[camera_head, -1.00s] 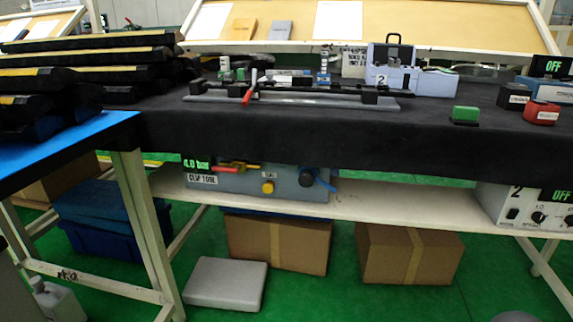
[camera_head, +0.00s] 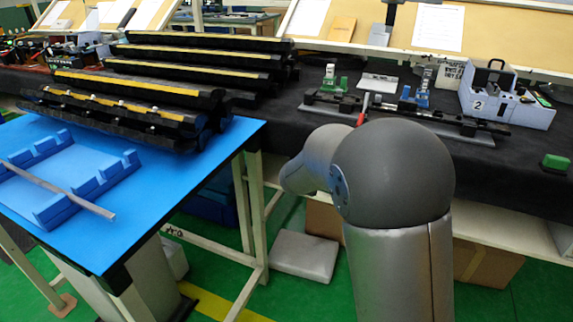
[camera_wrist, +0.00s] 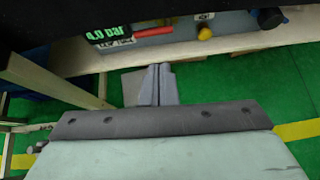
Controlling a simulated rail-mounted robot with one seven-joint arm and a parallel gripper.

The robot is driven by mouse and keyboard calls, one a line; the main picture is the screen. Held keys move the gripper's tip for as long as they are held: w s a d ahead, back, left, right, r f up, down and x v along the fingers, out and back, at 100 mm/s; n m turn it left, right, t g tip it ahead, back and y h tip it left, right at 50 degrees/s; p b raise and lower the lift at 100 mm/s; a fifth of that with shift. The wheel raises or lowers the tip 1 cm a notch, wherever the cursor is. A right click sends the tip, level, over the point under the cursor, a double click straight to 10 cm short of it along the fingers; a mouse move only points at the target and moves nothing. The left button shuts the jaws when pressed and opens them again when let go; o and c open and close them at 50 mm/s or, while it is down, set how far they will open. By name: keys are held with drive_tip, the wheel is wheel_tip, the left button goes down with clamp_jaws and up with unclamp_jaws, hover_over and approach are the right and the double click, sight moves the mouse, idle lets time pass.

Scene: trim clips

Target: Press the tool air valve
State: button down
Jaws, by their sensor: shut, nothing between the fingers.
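The tool air unit is a grey box on the shelf under the bench. In the wrist view its upper part shows a green "4.0 bar" display (camera_wrist: 105,30), a red valve handle (camera_wrist: 153,31), a yellow button (camera_wrist: 204,33) and a dark blue knob (camera_wrist: 268,18). My gripper (camera_wrist: 157,68) is shut and empty. Its fingers appear below the red handle in the picture, apart from the box with the shelf edge between. In the head view my arm covers the box and my gripper is hidden.
The white shelf (camera_wrist: 240,46) runs across under the black-covered bench. A pale table leg (camera_wrist: 55,82) stands left of my gripper. In the head view a blue-topped table (camera_head: 130,200) with a blue rack is at left, and a grey case (camera_head: 304,256) lies on the green floor.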

drive_tip(key=shift+w+a+r+n, duration=0.1)
drive_tip(key=shift+w+a+n, duration=0.15)
drive_tip(key=shift+a, duration=0.2)
drive_tip(key=shift+w+a+r+n, duration=0.15)
drive_tip(key=shift+a+n, duration=0.1)
drive_tip(key=shift+a, duration=0.15)
drive_tip(key=shift+f, duration=0.1)
drive_tip(key=b+x, duration=0.1)
drive_tip(key=x, duration=1.3)
drive_tip(key=shift+w+a+r, duration=0.15)
drive_tip(key=shift+w+r, duration=0.05)
drive_tip(key=shift+r+p, duration=0.1)
drive_tip(key=shift+p, duration=0.2)
